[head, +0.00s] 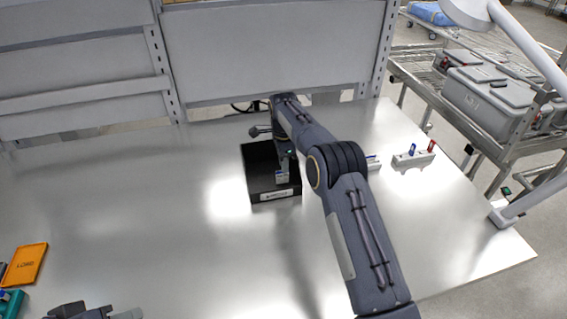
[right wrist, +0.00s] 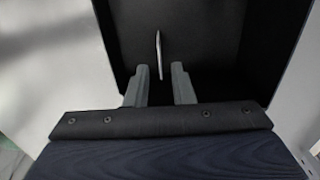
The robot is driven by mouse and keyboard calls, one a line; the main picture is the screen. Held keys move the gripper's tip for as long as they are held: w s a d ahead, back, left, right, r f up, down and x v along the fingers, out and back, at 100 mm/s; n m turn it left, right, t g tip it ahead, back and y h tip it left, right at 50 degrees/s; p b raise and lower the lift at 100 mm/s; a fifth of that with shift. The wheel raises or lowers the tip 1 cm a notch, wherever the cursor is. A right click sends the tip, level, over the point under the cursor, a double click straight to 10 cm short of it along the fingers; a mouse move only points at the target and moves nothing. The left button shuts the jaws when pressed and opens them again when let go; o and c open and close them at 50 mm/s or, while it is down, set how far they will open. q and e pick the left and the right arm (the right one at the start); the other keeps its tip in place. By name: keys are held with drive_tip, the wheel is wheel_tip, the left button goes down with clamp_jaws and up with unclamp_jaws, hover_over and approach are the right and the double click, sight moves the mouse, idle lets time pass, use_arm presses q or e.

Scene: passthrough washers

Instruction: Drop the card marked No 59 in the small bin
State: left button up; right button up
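The small bin is a black open box (head: 250,165) with a white label on its front, standing on the table; its dark inside wall (right wrist: 205,30) also fills the right wrist view. My right gripper (head: 283,178) is at the bin, pointing down into it. In the right wrist view its two fingers (right wrist: 162,88) stand apart. A thin pale card (right wrist: 159,55) shows edge-on in line with the gap, with space to both fingers, upright inside the bin's outline. Its marking cannot be read. My left gripper (head: 95,313) is partly in view at the bottom left; its fingertips are unclear.
An orange card or tray (head: 25,264) and a teal item (head: 11,303) lie at the left edge. A pale holder (head: 413,158) with blue and red pieces stands right of my arm. A grey panel rack (head: 270,50) closes the back. The table's middle left is clear.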

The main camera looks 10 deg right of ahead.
drive_tip(key=s+d+r+n+t+y, duration=0.1)
drive_tip(key=s+d+r, duration=0.2)
drive_tip(key=r, duration=0.5)
drive_tip(key=s+d+r+n, duration=0.2)
drive_tip(key=s+d+r, duration=0.15)
drive_tip(key=r, duration=0.55)
drive_tip(key=s+d+r+n+t+y, duration=0.25)
drive_tip(key=s+r+n, duration=0.2)
drive_tip(key=s, duration=0.65)
drive_tip(key=s+a+n, duration=0.1)
drive_tip(key=s+n, duration=0.3)
drive_tip(key=s, duration=1.1)
drive_tip(key=s+a+f+n+t, duration=0.1)
drive_tip(key=s+a+f+n, duration=0.1)
drive_tip(key=s, duration=0.4)
drive_tip(key=s+a+f+n+t, duration=0.1)
drive_tip(key=s+a+f+n, duration=0.2)
drive_tip(key=s+f, duration=0.2)
drive_tip(key=shift+s+f+b, duration=0.25)
drive_tip(key=shift+s+b, duration=0.05)
drive_tip(key=shift+s, duration=0.4)
drive_tip(key=shift+f, duration=0.1)
wheel_tip(320, 180, down, 4)
drive_tip(key=b, duration=0.4)
